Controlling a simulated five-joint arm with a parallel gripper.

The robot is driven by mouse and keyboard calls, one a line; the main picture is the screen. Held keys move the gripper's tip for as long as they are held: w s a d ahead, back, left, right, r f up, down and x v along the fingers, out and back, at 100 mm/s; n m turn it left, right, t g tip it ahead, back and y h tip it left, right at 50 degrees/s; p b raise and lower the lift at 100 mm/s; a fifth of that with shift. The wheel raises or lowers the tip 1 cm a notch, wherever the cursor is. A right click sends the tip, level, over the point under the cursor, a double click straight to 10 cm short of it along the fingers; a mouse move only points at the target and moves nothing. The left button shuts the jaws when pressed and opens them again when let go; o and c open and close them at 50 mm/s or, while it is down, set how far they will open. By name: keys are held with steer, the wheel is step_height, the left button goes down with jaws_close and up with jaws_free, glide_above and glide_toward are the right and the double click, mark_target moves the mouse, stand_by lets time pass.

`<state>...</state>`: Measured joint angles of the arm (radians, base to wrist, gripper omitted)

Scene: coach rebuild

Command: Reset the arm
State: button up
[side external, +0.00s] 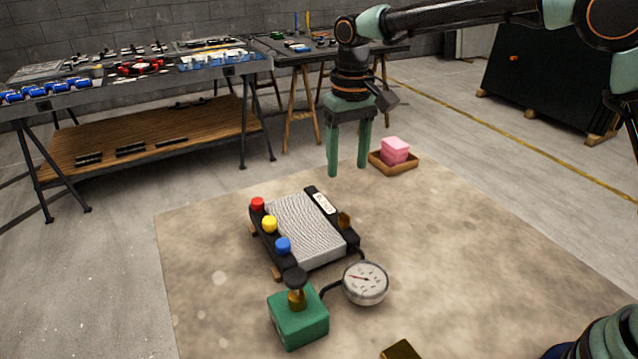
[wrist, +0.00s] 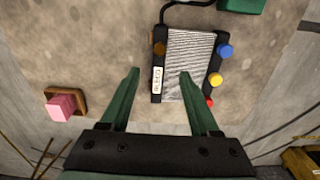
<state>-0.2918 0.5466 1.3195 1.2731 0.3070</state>
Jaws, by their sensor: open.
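My gripper (side external: 348,150) hangs with its two green fingers pointing down, apart and empty. In the side external view it is above the back edge of the mat, behind the black-framed unit and left of the pink block.
A pink block (side external: 395,150) sits in a wooden tray (side external: 408,167) at the mat's back. A green box (side external: 300,322) with a black-topped brass knob and a round gauge (side external: 366,283) stand in front of the unit. Parts tables (side external: 140,85) are at back left. The mat's right side is clear.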

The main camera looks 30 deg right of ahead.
steer(key=s+d+r+t, duration=0.3)
steer(key=s+d+r, duration=0.5)
steer(key=s+d, duration=0.1)
steer(key=s+d+f+t, duration=0.2)
steer(key=s+d, duration=0.3)
steer(key=s, duration=0.4)
steer(key=shift+s+f+t, duration=0.2)
steer(key=shift+s+t, duration=0.05)
steer(key=shift+t, duration=0.05)
